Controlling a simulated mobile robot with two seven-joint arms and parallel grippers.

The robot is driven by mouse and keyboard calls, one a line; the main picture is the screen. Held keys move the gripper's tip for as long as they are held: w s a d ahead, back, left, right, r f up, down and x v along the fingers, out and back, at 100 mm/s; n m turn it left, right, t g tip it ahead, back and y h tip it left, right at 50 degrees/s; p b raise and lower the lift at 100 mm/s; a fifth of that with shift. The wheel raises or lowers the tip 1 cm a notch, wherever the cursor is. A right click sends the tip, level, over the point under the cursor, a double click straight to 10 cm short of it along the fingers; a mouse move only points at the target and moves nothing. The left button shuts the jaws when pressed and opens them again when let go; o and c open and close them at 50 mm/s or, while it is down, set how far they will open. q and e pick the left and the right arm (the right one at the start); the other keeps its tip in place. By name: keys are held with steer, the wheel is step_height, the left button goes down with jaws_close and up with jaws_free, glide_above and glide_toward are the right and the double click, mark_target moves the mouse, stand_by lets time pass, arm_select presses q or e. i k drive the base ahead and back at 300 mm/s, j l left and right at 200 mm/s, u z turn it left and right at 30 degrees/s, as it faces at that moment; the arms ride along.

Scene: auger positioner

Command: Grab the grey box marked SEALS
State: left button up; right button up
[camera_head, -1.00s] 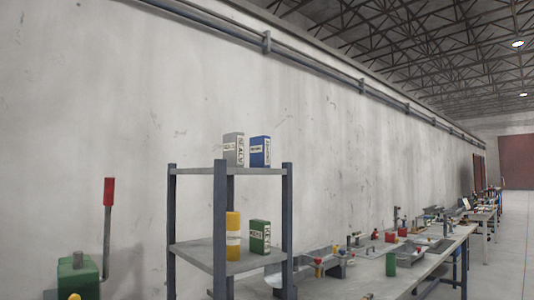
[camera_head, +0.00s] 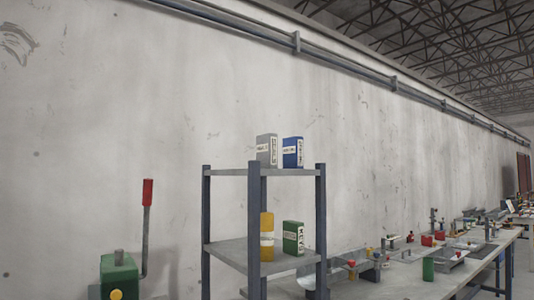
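The grey box (camera_head: 265,150) stands upright on the top board of a shelf rack (camera_head: 225,172), left of a blue box (camera_head: 295,152). It has a pale label and dark lettering on its side, too small to read for certain now. Neither of my grippers shows in the head view.
A yellow cylinder (camera_head: 267,236) and a green box (camera_head: 293,238) stand on the lower board. A green machine (camera_head: 119,275) with a red-handled lever (camera_head: 147,193) is at the left. A long workbench (camera_head: 420,275) with several parts runs right along the wall.

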mark_target(266, 145)
steer(key=i+l+u, duration=0.1)
steer(key=l, duration=0.25)
steer(key=i+l+u, duration=0.1)
steer(key=i+l, duration=0.15)
steer(key=i+l+u, duration=0.1)
steer(key=l, duration=0.35)
steer(key=i+l+u, duration=0.1)
steer(key=i+l, duration=0.15)
steer(key=l, duration=0.15)
steer(key=i+l+u, duration=0.1)
steer(key=l, duration=0.25)
steer(key=i+l+u, duration=0.1)
steer(key=l, duration=0.3)
